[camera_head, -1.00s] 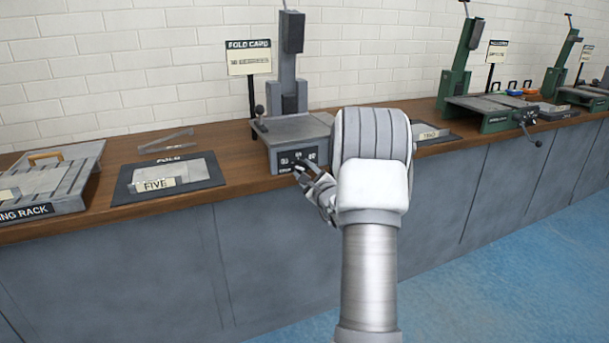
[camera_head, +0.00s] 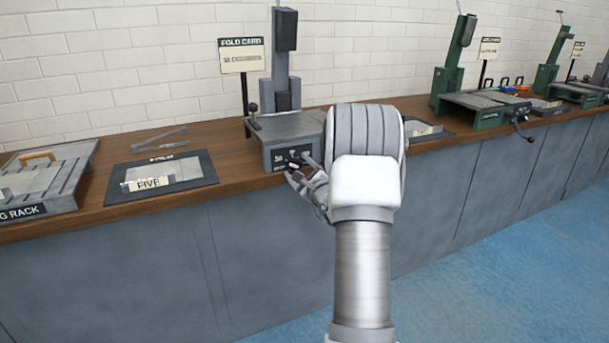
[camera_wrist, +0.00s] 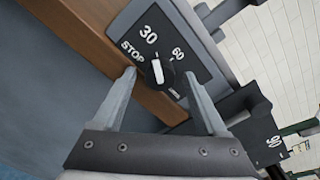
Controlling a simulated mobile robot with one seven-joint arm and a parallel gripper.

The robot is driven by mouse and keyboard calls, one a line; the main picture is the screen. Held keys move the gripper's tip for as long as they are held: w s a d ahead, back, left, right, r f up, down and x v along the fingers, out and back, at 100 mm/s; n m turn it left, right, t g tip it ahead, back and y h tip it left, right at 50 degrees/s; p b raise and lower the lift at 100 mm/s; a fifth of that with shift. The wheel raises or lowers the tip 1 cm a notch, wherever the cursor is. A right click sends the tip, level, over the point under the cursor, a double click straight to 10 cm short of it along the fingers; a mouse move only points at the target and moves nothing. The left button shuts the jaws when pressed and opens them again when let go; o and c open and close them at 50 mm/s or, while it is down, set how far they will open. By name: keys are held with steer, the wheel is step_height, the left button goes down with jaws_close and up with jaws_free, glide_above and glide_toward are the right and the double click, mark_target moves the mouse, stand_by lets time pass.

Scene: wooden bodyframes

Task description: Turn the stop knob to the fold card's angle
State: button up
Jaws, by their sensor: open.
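The stop knob (camera_wrist: 158,72) is a small dark knob with a white bar, on a black dial plate marked STOP, 30 and 60 in the wrist view. A further mark is partly hidden. The bar lies roughly toward the 30 side, but I cannot tell its exact setting. My gripper (camera_wrist: 160,75) is open, one finger on each side of the knob, with no clear contact. In the head view my gripper (camera_head: 300,176) is just in front of the dial plate (camera_head: 291,157). The fold card (camera_head: 241,56) stands behind the machine; its small line seems to start with 30 but is blurred.
The grey machine (camera_head: 290,128) stands on the wooden bench (camera_head: 105,193). A dark mat with a FIVE label (camera_head: 150,183) and a rack (camera_head: 40,185) are to the left. Green machines (camera_head: 480,115) stand to the right. The floor before the bench is clear.

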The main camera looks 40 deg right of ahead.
steer(key=p+v, duration=0.3)
steer(key=v, duration=1.4)
steer(key=shift+s+a, duration=0.1)
